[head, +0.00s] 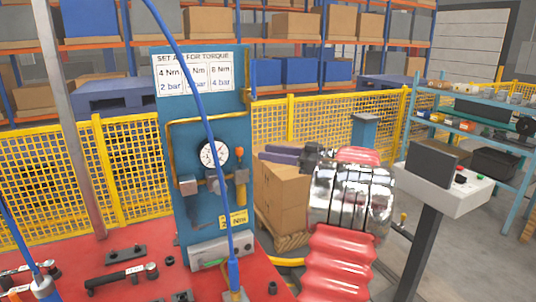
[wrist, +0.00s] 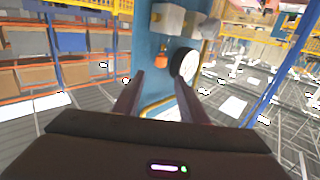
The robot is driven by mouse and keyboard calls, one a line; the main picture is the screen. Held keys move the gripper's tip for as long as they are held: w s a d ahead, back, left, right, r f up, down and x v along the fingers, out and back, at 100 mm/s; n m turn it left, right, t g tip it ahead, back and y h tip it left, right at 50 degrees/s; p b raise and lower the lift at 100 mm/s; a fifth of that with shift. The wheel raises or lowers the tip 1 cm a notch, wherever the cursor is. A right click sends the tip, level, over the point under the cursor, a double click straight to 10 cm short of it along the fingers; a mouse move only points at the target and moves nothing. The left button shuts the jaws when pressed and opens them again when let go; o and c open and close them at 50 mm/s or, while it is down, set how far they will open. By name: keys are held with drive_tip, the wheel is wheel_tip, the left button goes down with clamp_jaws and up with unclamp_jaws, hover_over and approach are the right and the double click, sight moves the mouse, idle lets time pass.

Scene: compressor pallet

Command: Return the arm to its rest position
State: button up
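My arm stands at centre right in the head view, with a shiny metal section above a red bellows. My gripper (head: 280,154) shows there as dark fingers pointing left, in front of cardboard boxes. In the wrist view my gripper (wrist: 160,78) has its two dark fingers apart with nothing held between them. Beyond the fingers in that view are the blue panel (wrist: 145,50), a round gauge (wrist: 184,64) and an orange knob (wrist: 160,61). The gripper appears apart from all of these.
The blue air panel (head: 170,135) with its gauge (head: 214,153) stands left of my arm. A blue hose (head: 205,110) hangs before it. Tools lie on the red bench (head: 90,255). A control console (head: 445,187) stands right. Yellow mesh fencing (head: 55,185) runs behind.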

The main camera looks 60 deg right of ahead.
drive_tip(key=shift+w+a, duration=0.15)
drive_tip(key=shift+w, duration=0.05)
idle(0.5)
drive_tip(key=s+d+f+m+g+h, duration=0.1)
drive_tip(key=d+f+m+g+h, duration=0.2)
drive_tip(key=d+h, duration=0.5)
drive_tip(key=s+d+f+m+g+h, duration=0.1)
drive_tip(key=s+d+f+m+h, duration=0.15)
drive_tip(key=d+m+h, duration=0.4)
drive_tip(key=s+a+f+g+y, duration=0.1)
drive_tip(key=a+f+g, duration=0.25)
drive_tip(key=a, duration=0.85)
drive_tip(key=s+a+f+g+y, duration=0.1)
drive_tip(key=a+f+g+y, duration=0.2)
drive_tip(key=a, duration=0.9)
drive_tip(key=a+f+g, duration=0.3)
drive_tip(key=a+f, duration=0.1)
drive_tip(key=a, duration=0.8)
drive_tip(key=s+a+n+t+y, duration=0.1)
drive_tip(key=s+a+n+y, duration=0.1)
drive_tip(key=a, duration=1.3)
drive_tip(key=s+a+r+n+t+y, duration=0.1)
drive_tip(key=s+a+n+y, duration=0.2)
drive_tip(key=a, duration=1.3)
drive_tip(key=shift+s+r+n, duration=0.15)
drive_tip(key=shift+s+n, duration=0.4)
drive_tip(key=shift+s, duration=0.05)
drive_tip(key=shift+d, duration=0.15)
